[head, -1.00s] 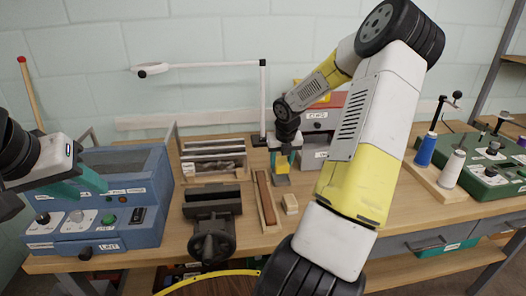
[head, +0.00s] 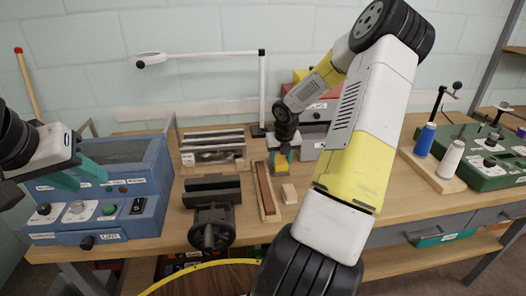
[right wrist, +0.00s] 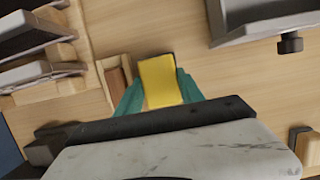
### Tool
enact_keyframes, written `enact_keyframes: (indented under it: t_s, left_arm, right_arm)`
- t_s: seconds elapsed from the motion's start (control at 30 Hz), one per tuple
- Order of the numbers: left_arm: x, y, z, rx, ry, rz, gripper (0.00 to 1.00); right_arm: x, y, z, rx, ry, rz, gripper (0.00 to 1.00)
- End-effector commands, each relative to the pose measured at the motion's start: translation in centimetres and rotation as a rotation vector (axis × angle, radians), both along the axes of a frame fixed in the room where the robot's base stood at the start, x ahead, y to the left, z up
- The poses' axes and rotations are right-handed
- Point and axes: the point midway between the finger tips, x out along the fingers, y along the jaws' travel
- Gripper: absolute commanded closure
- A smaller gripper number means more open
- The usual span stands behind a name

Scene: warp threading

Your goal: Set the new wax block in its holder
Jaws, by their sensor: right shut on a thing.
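My right gripper (head: 283,158) is shut on a yellow wax block (right wrist: 160,82), which sits between its teal fingers in the right wrist view. In the head view the yellow block (head: 281,165) shows low between the fingers, close above the bench. A small dark grey piece (head: 279,178) shows just under it; I cannot tell if this is the holder, or if the block touches it. A dark edge also shows at the block's far end in the right wrist view. My left gripper (head: 80,174) is open and empty over the blue machine at the left.
A wooden tray with a brown strip (head: 264,188) lies just left of the right gripper, and a small tan block (head: 289,193) in front. A black vise (head: 211,212), slotted rack (head: 214,152), blue machine (head: 105,195) and thread spools (head: 451,160) stand around. Bench right of the tan block looks clear.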

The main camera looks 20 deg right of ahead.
Motion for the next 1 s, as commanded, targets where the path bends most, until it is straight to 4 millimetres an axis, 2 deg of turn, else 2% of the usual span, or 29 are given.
enact_keyframes:
  t_s: [0.13, 0.17, 0.27, 0.73, 0.87, 1.0]
  left_arm:
    - [0.0, 0.0, 0.0, 0.000, 0.000, 0.000, 0.64]
    - [0.0, 0.0, 0.0, 0.000, 0.000, 0.000, 0.64]
    - [0.0, 0.0, 0.0, 0.000, 0.000, 0.000, 0.64]
    - [0.0, 0.0, 0.0, 0.000, 0.000, 0.000, 0.64]
    - [0.0, 0.0, 0.0, 0.000, 0.000, 0.000, 0.64]
    - [0.0, 0.0, 0.0, 0.000, 0.000, 0.000, 0.64]
  right_arm:
    - [-0.3, 0.1, -0.5, 0.005, 0.010, -0.001, 0.99]
    - [-0.4, 0.1, -0.5, 0.005, 0.010, -0.001, 0.51]
    - [-0.4, 0.1, -0.6, 0.006, 0.012, -0.001, 0.32]
    - [-0.5, 0.4, -0.3, 0.010, 0.011, 0.002, 0.30]
    - [-0.8, 0.3, 1.2, 0.006, 0.008, 0.001, 0.30]
    - [-1.5, 0.2, 3.9, 0.001, 0.002, -0.004, 0.30]
